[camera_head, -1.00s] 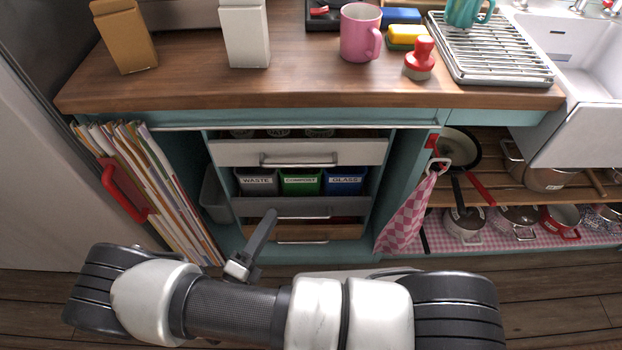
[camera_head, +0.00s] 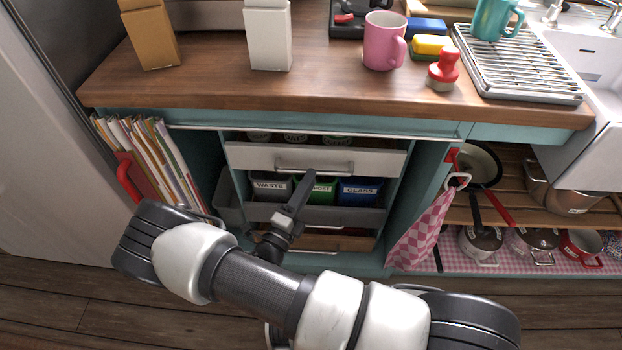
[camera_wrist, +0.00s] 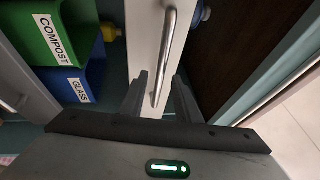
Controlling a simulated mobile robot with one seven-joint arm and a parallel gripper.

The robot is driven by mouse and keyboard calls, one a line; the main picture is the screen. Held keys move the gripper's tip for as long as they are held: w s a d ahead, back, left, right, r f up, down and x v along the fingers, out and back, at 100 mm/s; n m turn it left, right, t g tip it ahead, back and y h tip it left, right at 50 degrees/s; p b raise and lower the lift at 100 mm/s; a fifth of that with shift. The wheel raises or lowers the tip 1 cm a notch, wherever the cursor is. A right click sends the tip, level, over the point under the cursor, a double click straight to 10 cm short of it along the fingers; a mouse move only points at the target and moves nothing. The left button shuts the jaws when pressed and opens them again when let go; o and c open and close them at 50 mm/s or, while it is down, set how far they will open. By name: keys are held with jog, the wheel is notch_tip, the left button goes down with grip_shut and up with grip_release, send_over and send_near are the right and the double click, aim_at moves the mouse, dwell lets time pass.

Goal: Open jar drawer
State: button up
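The jar drawer is the top drawer, with a white front (camera_head: 365,162) and a silver bar handle (camera_head: 335,169). Jar tops (camera_head: 337,141) show in the gap above its front. My gripper (camera_head: 311,175) is in front of the drawer, its tip just below the left part of the handle. In the wrist view my gripper (camera_wrist: 160,82) is open, with two dark fingers apart. The handle (camera_wrist: 169,45) and white front (camera_wrist: 141,35) lie ahead, and the handle's near end shows between the fingers. I cannot tell whether they touch.
Below are bins labelled waste (camera_head: 269,187), compost (camera_head: 321,190) and glass (camera_head: 360,190), in a grey-fronted drawer (camera_head: 365,215). Files (camera_head: 150,160) stand left. A checkered towel (camera_head: 425,230) hangs right. The wooden counter (camera_head: 220,85) overhangs above, carrying a pink mug (camera_head: 383,42) and cartons.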

jog(key=shift+x, duration=1)
grip_shut()
jog(key=shift+s, duration=0.1)
